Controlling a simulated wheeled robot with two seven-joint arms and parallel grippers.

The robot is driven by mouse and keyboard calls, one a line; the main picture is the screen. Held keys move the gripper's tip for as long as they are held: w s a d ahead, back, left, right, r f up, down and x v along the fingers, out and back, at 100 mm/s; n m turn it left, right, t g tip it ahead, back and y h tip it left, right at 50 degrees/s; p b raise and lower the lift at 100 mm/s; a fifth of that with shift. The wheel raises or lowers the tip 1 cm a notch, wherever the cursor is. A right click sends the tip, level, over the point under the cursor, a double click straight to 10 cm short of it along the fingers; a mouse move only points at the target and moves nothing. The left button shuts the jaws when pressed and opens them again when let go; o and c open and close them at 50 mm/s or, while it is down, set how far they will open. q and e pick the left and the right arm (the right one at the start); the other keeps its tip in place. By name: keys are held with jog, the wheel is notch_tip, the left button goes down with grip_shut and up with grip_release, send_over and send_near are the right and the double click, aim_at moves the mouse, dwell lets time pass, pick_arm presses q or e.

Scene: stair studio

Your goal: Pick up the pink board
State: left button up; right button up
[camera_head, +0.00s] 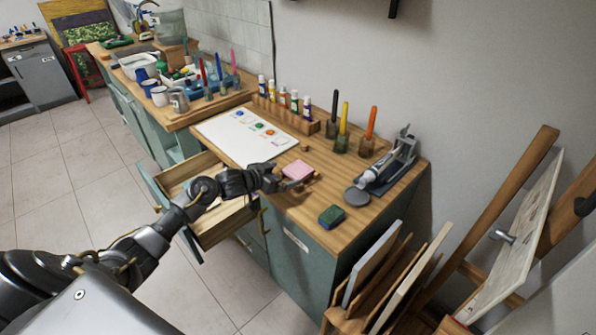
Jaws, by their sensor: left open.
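The pink board (297,170) is a small flat pink piece lying on the wooden counter (328,205), just right of the white sheet with coloured dots. My left gripper (290,184) reaches in from the left, low over the counter. Its open fingertips are at the near edge of the pink board. I cannot tell whether they touch it. My right gripper is not in view.
The white sheet (235,140) lies behind the gripper. Several paint bottles (283,97) in a rack and brush jars (341,143) stand along the wall. An open drawer (215,225) is under my arm.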

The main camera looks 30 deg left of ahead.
aim_at(293, 172)
pick_arm(q)
jog(key=shift+p+x, duration=0.6)
jog(key=shift+x, duration=2.05)
jog(key=shift+s+a+f, duration=0.1)
jog(key=shift+f, duration=0.1)
jog(key=c, duration=1.1)
jog(key=shift+o, duration=0.2)
